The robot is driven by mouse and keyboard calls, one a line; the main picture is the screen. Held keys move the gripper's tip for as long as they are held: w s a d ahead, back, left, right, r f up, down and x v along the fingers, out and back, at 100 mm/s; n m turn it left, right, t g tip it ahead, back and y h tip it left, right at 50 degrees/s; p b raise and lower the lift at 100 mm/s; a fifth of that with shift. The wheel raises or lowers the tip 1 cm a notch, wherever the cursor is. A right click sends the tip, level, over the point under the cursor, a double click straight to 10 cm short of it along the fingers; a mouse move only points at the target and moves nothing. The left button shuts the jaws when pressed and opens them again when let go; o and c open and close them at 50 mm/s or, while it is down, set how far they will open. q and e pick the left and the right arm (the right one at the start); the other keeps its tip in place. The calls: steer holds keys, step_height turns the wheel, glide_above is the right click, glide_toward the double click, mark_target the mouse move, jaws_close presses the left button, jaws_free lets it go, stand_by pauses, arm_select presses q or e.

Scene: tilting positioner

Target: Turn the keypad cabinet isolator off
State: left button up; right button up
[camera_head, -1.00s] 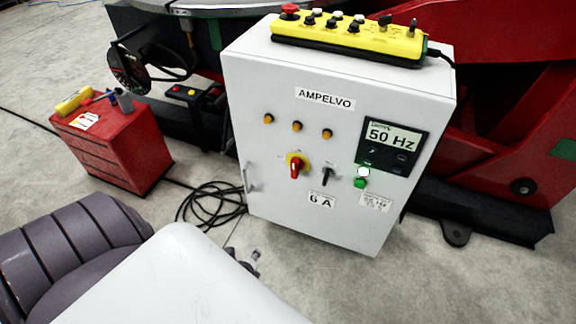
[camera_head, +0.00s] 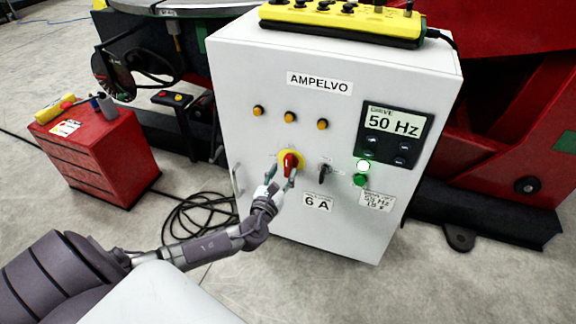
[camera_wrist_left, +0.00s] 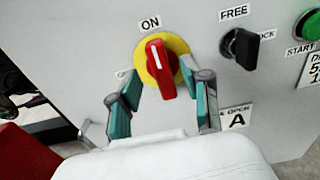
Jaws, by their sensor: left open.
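The keypad cabinet (camera_head: 330,75) is a white box with a display reading 50 Hz. Its isolator (camera_head: 289,163) is a red handle on a yellow disc at the front. In the left wrist view the red handle (camera_wrist_left: 160,70) stands near upright, its white line toward the ON label (camera_wrist_left: 151,23). The OFF label to its left is partly hidden by a finger. My left gripper (camera_head: 281,174) is open in front of the isolator; in the left wrist view its two fingers (camera_wrist_left: 162,92) stand on either side of the handle's lower part, apart from it. My right gripper is not in view.
A black switch (camera_wrist_left: 240,47) labelled FREE and a green START button (camera_wrist_left: 311,26) sit right of the isolator. A yellow pendant (camera_head: 340,20) lies on the cabinet top. A red tool chest (camera_head: 95,150) stands at left. Black cable coils (camera_head: 200,215) lie on the floor.

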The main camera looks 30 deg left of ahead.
mark_target(287, 167)
arm_select(q)
steer(key=shift+x, duration=2.3)
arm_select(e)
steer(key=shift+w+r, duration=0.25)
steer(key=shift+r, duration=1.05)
arm_select(q)
steer(key=shift+b, duration=0.3)
jaws_close()
